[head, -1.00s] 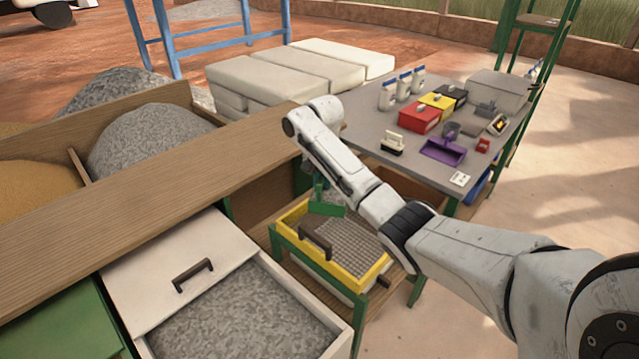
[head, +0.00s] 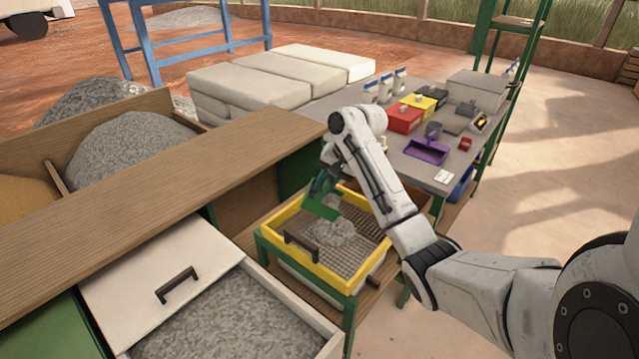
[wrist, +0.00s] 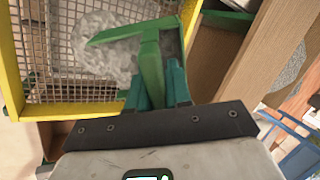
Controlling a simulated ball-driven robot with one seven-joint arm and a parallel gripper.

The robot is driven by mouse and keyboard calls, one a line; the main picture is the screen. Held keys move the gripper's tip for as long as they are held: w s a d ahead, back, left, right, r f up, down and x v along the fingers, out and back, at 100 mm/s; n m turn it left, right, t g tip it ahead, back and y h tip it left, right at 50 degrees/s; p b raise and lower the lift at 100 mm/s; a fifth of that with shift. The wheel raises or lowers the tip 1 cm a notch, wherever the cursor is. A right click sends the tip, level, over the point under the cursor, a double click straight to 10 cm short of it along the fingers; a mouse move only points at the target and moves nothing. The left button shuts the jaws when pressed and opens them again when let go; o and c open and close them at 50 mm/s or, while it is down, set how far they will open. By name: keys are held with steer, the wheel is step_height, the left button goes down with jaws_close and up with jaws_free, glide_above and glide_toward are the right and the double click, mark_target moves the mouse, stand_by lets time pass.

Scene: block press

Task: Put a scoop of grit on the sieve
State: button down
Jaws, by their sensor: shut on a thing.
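The yellow-framed sieve (head: 310,266) rests on a green stand, and its wire mesh shows in the wrist view (wrist: 62,50). A heap of grey grit (head: 338,233) lies on the mesh and also shows in the wrist view (wrist: 92,47). My gripper (wrist: 152,88) is shut on the handle of a green scoop (wrist: 152,62). In the head view the scoop (head: 321,208) is tilted just above the sieve, beside the heap. The inside of the scoop is mostly hidden. My gripper in the head view (head: 322,186) is partly hidden by my arm.
An open drawer of grit (head: 235,325) with a white lid (head: 165,275) stands at the front left. A wooden counter (head: 150,185) runs left of the sieve. A grey table (head: 440,180) at the right holds a purple dustpan (head: 427,151) and several boxes.

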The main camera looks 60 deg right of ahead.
steer(key=shift+s+d+r+t+p, duration=0.15)
steer(key=shift+s+t+p, duration=0.15)
steer(key=shift+s+t, duration=0.2)
steer(key=shift+s+d+r+t+p, duration=0.1)
steer(key=shift+s+t+p, duration=0.25)
steer(key=shift+t, duration=0.15)
steer(key=shift+s+d+f+t+y, duration=0.15)
steer(key=shift+s+t+y, duration=0.1)
steer(key=shift+s+t, duration=0.3)
steer(key=shift+s+d+r+t+y, duration=0.1)
steer(key=shift+s+d+t+y, duration=0.1)
steer(key=shift+s+t, duration=0.3)
steer(key=shift+s+d+f+t+y, duration=0.1)
steer(key=shift+s+t+y, duration=0.25)
steer(key=shift+t, duration=0.3)
step_height(320, 180, up, 4)
steer(key=g+h+p, duration=0.1)
steer(key=g+p, duration=0.1)
steer(key=g, duration=0.2)
steer(key=g+h+p, duration=0.1)
steer(key=g+p, duration=0.1)
steer(key=g, duration=0.3)
steer(key=shift+r+h, duration=0.2)
steer(key=shift+h, duration=0.2)
